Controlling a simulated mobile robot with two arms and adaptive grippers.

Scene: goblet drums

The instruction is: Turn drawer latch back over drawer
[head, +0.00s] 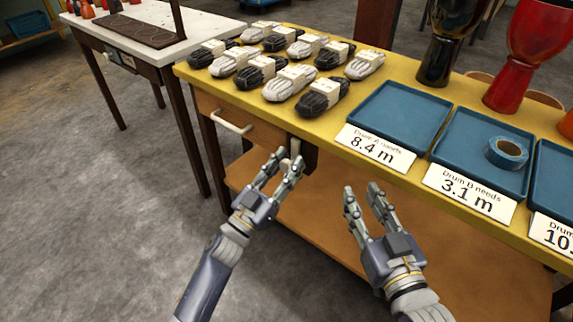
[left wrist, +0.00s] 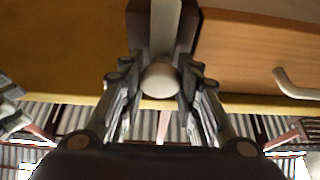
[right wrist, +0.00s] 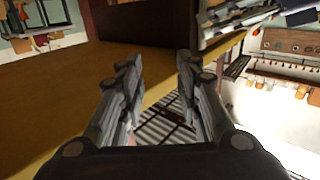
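The drawer (head: 240,128) with its pale handle (head: 231,123) is in the front of the yellow-topped table. The drawer latch, a light bar with a round knob (left wrist: 160,80), is on a dark post beside the drawer; in the head view the latch (head: 295,147) is partly hidden by my left gripper. The bar appears lined up along the post, not across the drawer front (left wrist: 250,60). My left gripper (head: 282,162) is open, its fingers on either side of the knob, with small gaps visible. My right gripper (head: 364,192) is open and empty in front of the table.
The yellow tabletop (head: 400,68) holds several wrapped bundles (head: 285,82), blue trays (head: 398,118), a blue tape roll (head: 506,151) and goblet drums (head: 528,50). A lower wooden shelf (head: 460,265) lies beneath. A white table (head: 130,35) stands at the left; the floor there is clear.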

